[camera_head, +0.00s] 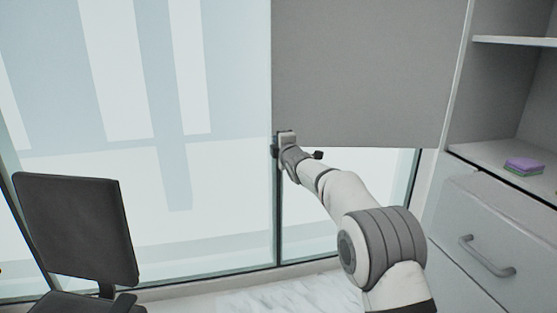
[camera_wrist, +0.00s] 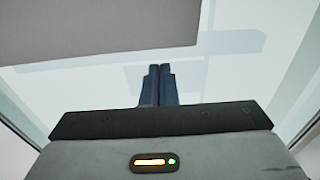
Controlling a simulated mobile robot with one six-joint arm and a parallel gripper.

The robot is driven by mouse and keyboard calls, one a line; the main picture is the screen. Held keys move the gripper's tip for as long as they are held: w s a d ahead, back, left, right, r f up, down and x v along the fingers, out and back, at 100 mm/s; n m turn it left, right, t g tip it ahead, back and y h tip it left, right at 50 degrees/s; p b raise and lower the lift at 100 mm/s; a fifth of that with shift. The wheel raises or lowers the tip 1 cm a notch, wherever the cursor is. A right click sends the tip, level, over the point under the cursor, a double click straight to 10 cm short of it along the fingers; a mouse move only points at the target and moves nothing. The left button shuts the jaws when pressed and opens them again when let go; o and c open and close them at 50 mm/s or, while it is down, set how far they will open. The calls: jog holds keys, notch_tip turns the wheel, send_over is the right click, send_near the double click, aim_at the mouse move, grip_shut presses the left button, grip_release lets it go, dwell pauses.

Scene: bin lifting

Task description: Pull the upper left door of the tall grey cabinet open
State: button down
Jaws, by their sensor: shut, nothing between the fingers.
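The upper left door (camera_head: 365,70) of the tall grey cabinet (camera_head: 455,75) is a flat grey panel. It stands swung out to the left from the cabinet, with the shelves beside it exposed. No handle shows on its visible face. My gripper (camera_head: 285,138) is at the door's lower left corner; I cannot tell whether it touches. In the wrist view my gripper (camera_wrist: 157,70) has its two dark fingers together with nothing between them. A grey panel, seemingly the door (camera_wrist: 90,30), fills the upper left there.
A purple and green sponge stack (camera_head: 524,167) lies on an open shelf (camera_head: 490,155). Below is a drawer (camera_head: 500,225) with a bar handle (camera_head: 487,257). A black chair (camera_head: 75,228) stands at lower left. Glass panes (camera_head: 140,100) line the background.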

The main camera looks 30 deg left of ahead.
jog(key=s+d+b, duration=0.4)
jog(key=s+d, duration=0.1)
jog(key=s, duration=0.6)
jog(key=s+d+m+g+h+p, duration=0.1)
jog(key=s+d+m+h+p, duration=0.3)
jog(key=d, duration=0.7)
jog(key=s+d+r+m+g+h+p, duration=0.15)
jog(key=d+m, duration=0.35)
jog(key=d, duration=0.6)
jog(key=s+d+m+g+h+p, duration=0.1)
jog(key=s+d+m+h+p, duration=0.25)
jog(key=d, duration=0.75)
jog(key=s+d+f+m+g+h+p, duration=0.1)
jog(key=s+d+f+m+g+p, duration=0.1)
jog(key=s+d+m, duration=0.5)
jog(key=s+d+f+m+g+h+p, duration=0.2)
jog(key=s+d+m+g+p, duration=0.3)
jog(key=s+d, duration=0.6)
jog(key=s+m, duration=0.2)
jog(key=s, duration=0.5)
jog(key=shift+f+h, duration=0.3)
jog(key=shift+f, duration=0.05)
jog(key=shift+a, duration=0.1)
